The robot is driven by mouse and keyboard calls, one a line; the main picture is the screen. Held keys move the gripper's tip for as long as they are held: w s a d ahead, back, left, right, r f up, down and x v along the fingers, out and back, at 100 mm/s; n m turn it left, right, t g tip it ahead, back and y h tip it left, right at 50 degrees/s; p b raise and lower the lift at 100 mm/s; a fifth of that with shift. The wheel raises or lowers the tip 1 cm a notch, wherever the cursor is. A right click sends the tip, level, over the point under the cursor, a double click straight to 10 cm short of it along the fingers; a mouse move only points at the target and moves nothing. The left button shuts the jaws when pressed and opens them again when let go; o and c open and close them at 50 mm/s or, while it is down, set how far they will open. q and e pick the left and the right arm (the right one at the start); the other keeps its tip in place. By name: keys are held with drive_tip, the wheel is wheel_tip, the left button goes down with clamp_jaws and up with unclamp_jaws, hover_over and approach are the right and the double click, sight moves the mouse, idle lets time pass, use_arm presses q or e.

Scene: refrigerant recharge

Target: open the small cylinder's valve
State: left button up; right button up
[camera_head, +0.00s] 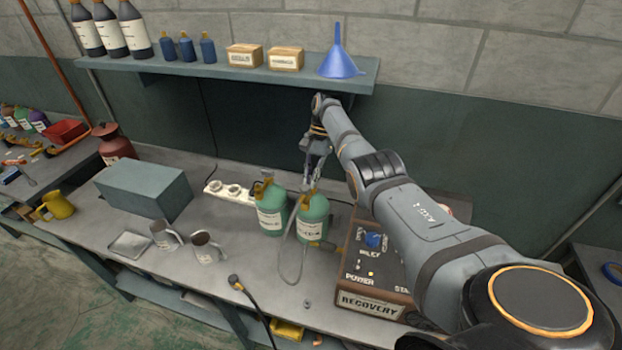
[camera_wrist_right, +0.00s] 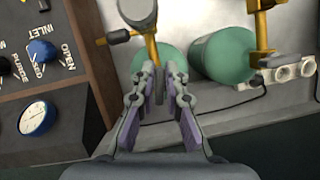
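Two small green cylinders stand upright side by side on the bench, the left one (camera_head: 271,212) and the right one (camera_head: 314,214). Both have yellow-brown valve fittings on top. My right gripper (camera_head: 312,183) is just above the right cylinder, pointing down. In the right wrist view, my right gripper (camera_wrist_right: 161,72) has its fingers apart, with a gap between the tips. The right cylinder (camera_wrist_right: 170,54) and its yellow valve (camera_wrist_right: 150,42) with a dark knob (camera_wrist_right: 118,37) lie just beyond the tips; contact is unclear. The left cylinder (camera_wrist_right: 222,55) is beside it. My left gripper is not in view.
The recovery unit (camera_head: 370,302) stands right of the cylinders. A grey hose (camera_head: 291,268) hangs by them. A white socket strip (camera_head: 228,192), two mugs (camera_head: 205,247) and a grey box (camera_head: 146,189) are to the left. A shelf (camera_head: 210,70) with a blue funnel (camera_head: 338,62) is above.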

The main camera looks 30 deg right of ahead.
drive_tip(key=o, duration=0.4)
drive_tip(key=shift+c, duration=0.2)
